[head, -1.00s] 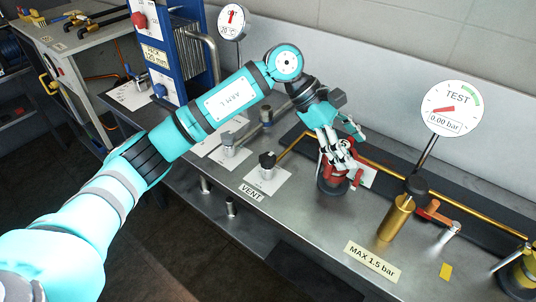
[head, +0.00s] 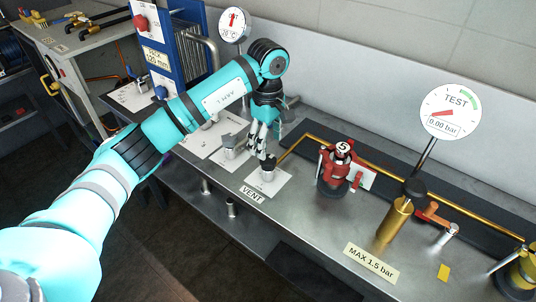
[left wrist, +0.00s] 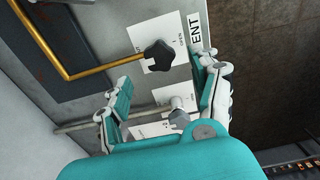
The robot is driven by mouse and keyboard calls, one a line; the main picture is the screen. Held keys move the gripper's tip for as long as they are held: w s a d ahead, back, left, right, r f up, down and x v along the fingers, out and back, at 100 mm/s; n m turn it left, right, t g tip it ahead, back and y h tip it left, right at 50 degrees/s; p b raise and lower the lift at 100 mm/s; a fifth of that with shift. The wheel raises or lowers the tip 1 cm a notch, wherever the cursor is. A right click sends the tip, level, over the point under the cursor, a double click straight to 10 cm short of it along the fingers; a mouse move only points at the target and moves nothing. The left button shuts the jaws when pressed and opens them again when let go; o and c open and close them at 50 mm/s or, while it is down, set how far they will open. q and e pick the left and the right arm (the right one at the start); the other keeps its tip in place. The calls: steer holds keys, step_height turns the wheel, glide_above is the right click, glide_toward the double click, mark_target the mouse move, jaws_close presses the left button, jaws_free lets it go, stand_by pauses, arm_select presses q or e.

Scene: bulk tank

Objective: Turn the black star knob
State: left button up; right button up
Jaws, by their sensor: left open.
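The black star knob (head: 268,161) sits on a short valve on a white plate by the VENT label, at the end of the brass pipe. In the left wrist view the black star knob (left wrist: 159,56) shows from above, beyond the fingertips and between their lines. My left gripper (head: 262,150) points down just above and beside the knob, open and empty. In the left wrist view my left gripper (left wrist: 160,85) has its two fingers spread wide apart. I cannot tell whether a finger touches the knob. My right gripper is not in view.
A grey-handled valve (head: 231,145) stands close to the left of the knob. A red valve (head: 335,170) stands to the right, then a brass cylinder (head: 396,220) and the TEST gauge (head: 450,110). The bench front (head: 300,235) is clear.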

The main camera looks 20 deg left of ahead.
mark_target(268, 159)
arm_select(q)
steer(key=shift+f+p, duration=0.45)
steer(key=shift+f, duration=2.65)
steer(key=shift+c, duration=0.4)
steer(key=c, duration=1.1)
